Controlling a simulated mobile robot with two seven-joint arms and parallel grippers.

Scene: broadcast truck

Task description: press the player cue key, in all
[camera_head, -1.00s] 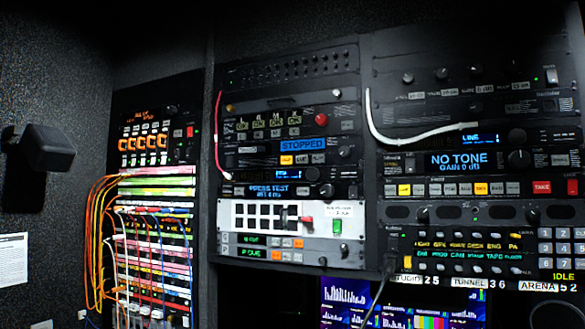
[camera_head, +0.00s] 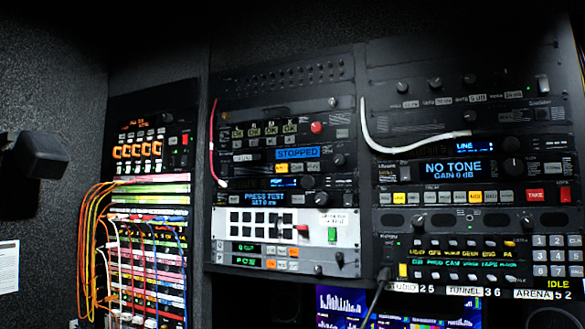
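A rack unit with a blue display reading STOPPED (camera_head: 297,153) sits in the middle rack and looks like the player. Below the display is a short row of keys, one lit yellow (camera_head: 282,168) with pale keys (camera_head: 304,167) to its right. The key legends are too small to read, so I cannot tell which is the cue key. A red button (camera_head: 316,127) sits above the display and a dark knob (camera_head: 338,160) is to its right.
Below are a PRESS TEST unit (camera_head: 265,198) and a white panel (camera_head: 343,220) with dark keys. The right rack holds a NO TONE unit (camera_head: 453,168) and a talkback panel (camera_head: 470,249). Orange cables (camera_head: 84,240) hang at left; a white cable (camera_head: 405,149) loops at right.

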